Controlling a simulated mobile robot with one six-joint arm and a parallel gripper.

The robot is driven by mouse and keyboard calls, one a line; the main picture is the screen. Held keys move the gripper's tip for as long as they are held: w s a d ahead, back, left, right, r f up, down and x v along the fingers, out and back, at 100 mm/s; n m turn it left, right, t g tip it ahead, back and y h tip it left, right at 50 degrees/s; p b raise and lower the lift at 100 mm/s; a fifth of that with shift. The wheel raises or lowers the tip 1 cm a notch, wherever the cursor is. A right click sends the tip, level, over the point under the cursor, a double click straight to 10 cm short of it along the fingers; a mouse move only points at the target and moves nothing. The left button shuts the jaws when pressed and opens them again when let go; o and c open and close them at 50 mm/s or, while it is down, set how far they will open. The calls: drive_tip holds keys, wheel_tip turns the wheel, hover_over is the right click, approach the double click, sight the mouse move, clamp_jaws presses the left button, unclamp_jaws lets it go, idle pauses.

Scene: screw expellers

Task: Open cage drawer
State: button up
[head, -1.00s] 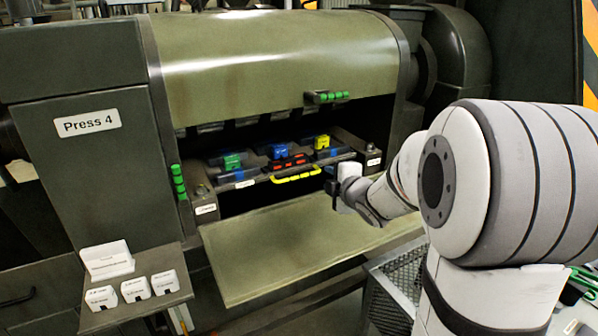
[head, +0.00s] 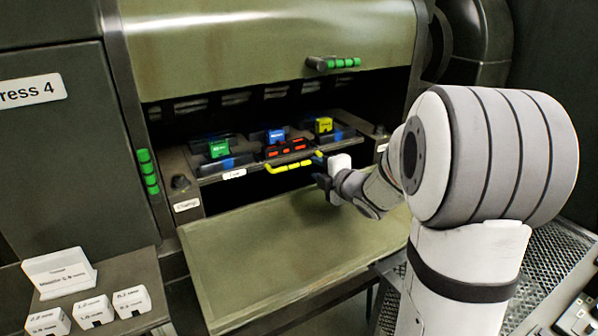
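The cage drawer (head: 215,178) is a dark tray inside the opening of the press, holding green, blue and yellow blocks. A yellow handle (head: 288,167) is at its front, below a dark block with red marks (head: 286,148). My gripper (head: 322,180) is at the right end of the yellow handle, close to the drawer front. Its dark fingers are small and partly hidden by my wrist, so I cannot tell whether they are open or shut, or whether they touch the handle.
The raised green cover (head: 270,45) has a green handle (head: 333,63). A lowered flap (head: 290,250) lies below the drawer. Small white labelled blocks (head: 93,311) stand on a shelf at lower left. A metal mesh surface (head: 545,270) is at right.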

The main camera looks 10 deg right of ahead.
sight(305, 164)
drive_tip(key=x, duration=0.8)
drive_tip(key=shift+f+p, duration=0.25)
drive_tip(key=shift+p, duration=0.1)
drive_tip(key=shift+c, duration=0.3)
clamp_jaws()
drive_tip(key=shift+s, duration=0.1)
